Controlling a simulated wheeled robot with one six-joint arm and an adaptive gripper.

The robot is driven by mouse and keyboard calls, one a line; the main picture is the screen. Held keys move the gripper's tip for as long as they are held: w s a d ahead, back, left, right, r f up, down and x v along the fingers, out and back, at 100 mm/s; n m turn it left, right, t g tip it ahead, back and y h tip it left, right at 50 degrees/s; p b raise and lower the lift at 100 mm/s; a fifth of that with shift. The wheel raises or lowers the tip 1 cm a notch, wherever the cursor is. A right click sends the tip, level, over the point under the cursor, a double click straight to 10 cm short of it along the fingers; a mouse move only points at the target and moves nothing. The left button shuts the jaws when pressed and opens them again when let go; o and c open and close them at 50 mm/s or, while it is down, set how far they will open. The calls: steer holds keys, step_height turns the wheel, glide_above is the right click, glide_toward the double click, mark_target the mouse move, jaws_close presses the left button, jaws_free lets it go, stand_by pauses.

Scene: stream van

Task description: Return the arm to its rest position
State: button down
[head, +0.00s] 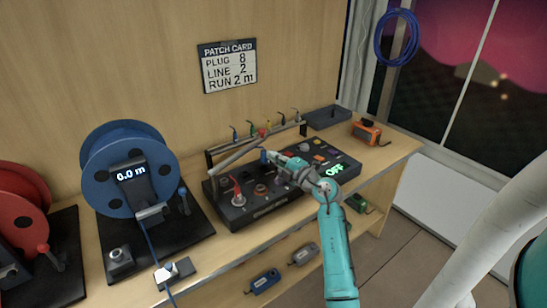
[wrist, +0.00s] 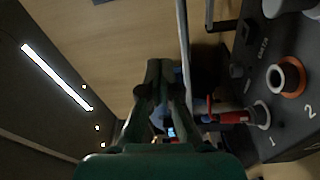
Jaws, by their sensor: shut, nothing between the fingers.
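My arm (head: 337,245) is teal and reaches over the bench to the black patch panel (head: 240,215). My gripper (head: 275,158) is over the panel's back part; in the wrist view my gripper (wrist: 160,75) shows dark fingers drawn together with nothing held. A red plug (wrist: 235,116) sits at the socket marked 1, to the right of the fingers and apart from them. The panel's green display (head: 333,169) reads OFF. Part of the panel is hidden behind my wrist.
A blue cable reel (head: 105,165) reading 0.0 m stands left, with a red reel (head: 20,200) beyond it. A grey bar (head: 240,153) slants above the panel. An orange box (head: 367,131) and dark tray (head: 325,117) lie behind right. Patch card (head: 228,66) hangs on the wall.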

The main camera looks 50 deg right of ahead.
stand_by(0.5)
steer(key=s+a+f+m+t+y, duration=0.1)
steer(key=s+a+f, duration=0.2)
steer(key=a, duration=0.7)
steer(key=s+a+f+m+t+y, duration=0.1)
steer(key=s+a+f+m+y, duration=0.2)
steer(key=a, duration=0.7)
steer(key=s+a+f+t, duration=0.1)
steer(key=s+a+f, duration=0.25)
steer(key=a, duration=0.65)
steer(key=s+a+f+m+g, duration=0.1)
steer(key=s+a+m+g, duration=0.2)
steer(key=s, duration=1.2)
steer(key=s+a+f+m+g, duration=0.1)
steer(key=s+a+m+g, duration=0.2)
steer(key=s+a+m, duration=0.3)
steer(key=s+a, duration=0.4)
steer(key=s, duration=0.6)
steer(key=shift+a+f+m, duration=0.2)
steer(key=shift+f+m, duration=0.2)
steer(key=c, duration=1.8)
jaws_free()
steer(key=shift+s, duration=0.3)
steer(key=o, duration=0.4)
steer(key=shift+s, duration=0.15)
steer(key=o, duration=0.5)
